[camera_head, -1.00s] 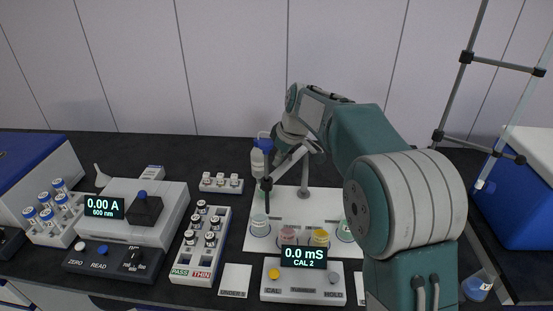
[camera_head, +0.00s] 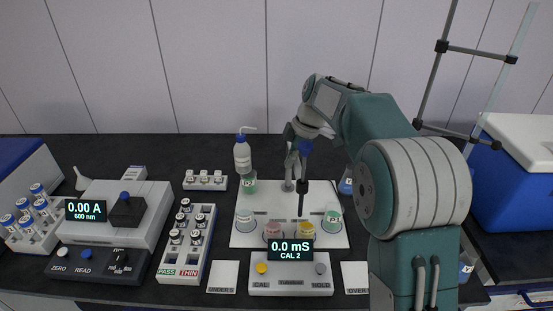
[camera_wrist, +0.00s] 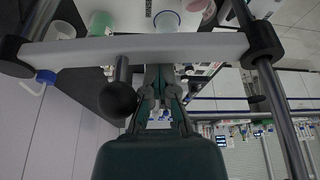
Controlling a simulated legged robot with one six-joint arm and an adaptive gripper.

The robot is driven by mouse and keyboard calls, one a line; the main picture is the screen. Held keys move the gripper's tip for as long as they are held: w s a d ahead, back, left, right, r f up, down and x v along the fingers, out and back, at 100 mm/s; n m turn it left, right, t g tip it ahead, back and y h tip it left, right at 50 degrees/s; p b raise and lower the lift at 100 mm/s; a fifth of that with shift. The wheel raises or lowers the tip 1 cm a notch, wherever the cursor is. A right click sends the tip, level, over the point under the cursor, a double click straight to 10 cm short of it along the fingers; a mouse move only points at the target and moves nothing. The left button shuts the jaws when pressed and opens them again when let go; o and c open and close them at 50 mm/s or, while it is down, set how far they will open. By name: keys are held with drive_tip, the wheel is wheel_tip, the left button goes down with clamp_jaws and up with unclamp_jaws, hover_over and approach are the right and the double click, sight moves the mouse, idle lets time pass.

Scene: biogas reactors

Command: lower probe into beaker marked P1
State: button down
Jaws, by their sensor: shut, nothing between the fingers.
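The probe (camera_head: 303,196), a dark rod with a blue top, hangs upright over the white board (camera_head: 262,202). Its tip is above and slightly behind the yellow beaker (camera_head: 306,229), apart from it. Also on the board are a pale blue beaker (camera_head: 245,221), a pink one (camera_head: 272,230), a green-labelled one (camera_head: 333,218) and another green-labelled one at the back (camera_head: 249,184). The labels are too small to read surely. My gripper (camera_head: 294,163) is shut and empty close behind the probe's top, partly hidden; contact is unclear. It also shows in the wrist view (camera_wrist: 161,103).
The meter (camera_head: 290,285) in front reads 0.0 mS, CAL 2. A wash bottle (camera_head: 242,156) stands at the back left of the board. The vial rack (camera_head: 188,243) is left. A light bar (camera_wrist: 140,48) crosses the wrist view. A blue cooler (camera_head: 513,190) is far right.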

drive_tip(key=w+d+n+g, duration=0.1)
drive_tip(key=d+n, duration=0.3)
drive_tip(key=d, duration=0.2)
drive_tip(key=shift+w+d+n+h, duration=0.15)
drive_tip(key=shift+w+n+h, duration=0.15)
drive_tip(key=shift+w, duration=0.05)
idle(0.5)
